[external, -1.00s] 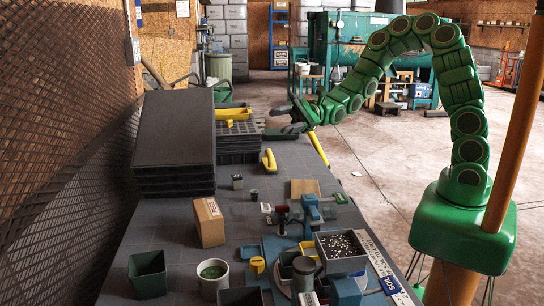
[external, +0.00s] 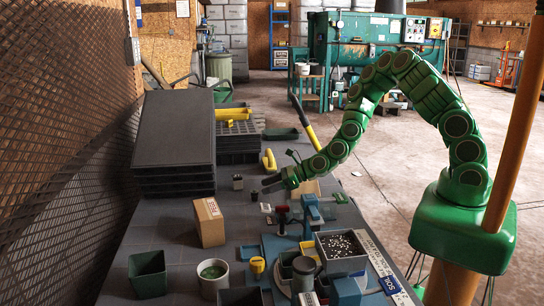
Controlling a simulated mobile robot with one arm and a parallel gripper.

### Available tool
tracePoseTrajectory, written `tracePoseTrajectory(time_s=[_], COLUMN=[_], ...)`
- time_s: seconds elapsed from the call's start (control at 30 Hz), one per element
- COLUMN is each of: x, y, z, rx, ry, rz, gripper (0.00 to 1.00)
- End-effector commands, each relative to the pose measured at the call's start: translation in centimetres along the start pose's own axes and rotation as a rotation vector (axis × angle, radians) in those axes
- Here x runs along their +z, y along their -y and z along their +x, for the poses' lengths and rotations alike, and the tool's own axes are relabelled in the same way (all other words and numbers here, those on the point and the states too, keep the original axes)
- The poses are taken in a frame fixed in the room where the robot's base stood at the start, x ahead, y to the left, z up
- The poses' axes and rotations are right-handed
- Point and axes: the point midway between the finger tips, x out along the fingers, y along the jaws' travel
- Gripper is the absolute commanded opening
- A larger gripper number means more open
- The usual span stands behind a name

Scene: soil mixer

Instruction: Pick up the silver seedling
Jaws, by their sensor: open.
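I cannot single out a silver seedling for certain. A small grey block-like piece (external: 237,182) stands upright on the dark table (external: 180,232), left of the middle. A smaller dark cup (external: 254,195) stands just right of it and nearer the camera. My green gripper (external: 270,184) is open and holds nothing visible. It hangs low over the table, to the right of both small pieces and apart from the grey one. Its fingers point left, and the far finger is partly hidden.
A cardboard box (external: 209,222) stands in front of the small pieces. Stacked black trays (external: 174,130) are behind left. Blue equipment with a gravel-filled box (external: 341,250), a green pot (external: 148,273) and a white pot (external: 213,276) fill the front.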

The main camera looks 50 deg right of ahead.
Motion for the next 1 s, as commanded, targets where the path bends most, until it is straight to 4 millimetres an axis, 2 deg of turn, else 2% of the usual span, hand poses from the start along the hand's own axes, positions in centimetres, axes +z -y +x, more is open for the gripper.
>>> tracePoseTrajectory(time_s=[0.1,0.67,1.0], x=[-0.5,-0.4,-0.3], y=[0.1,0.1,0.0], z=[0.2,2.9,5.4], rx=[-0.004,-0.004,-0.002], ry=[-0.01,-0.008,-0.009], rz=[0.008,0.006,0.004], gripper=[0.58,0.58,0.58])
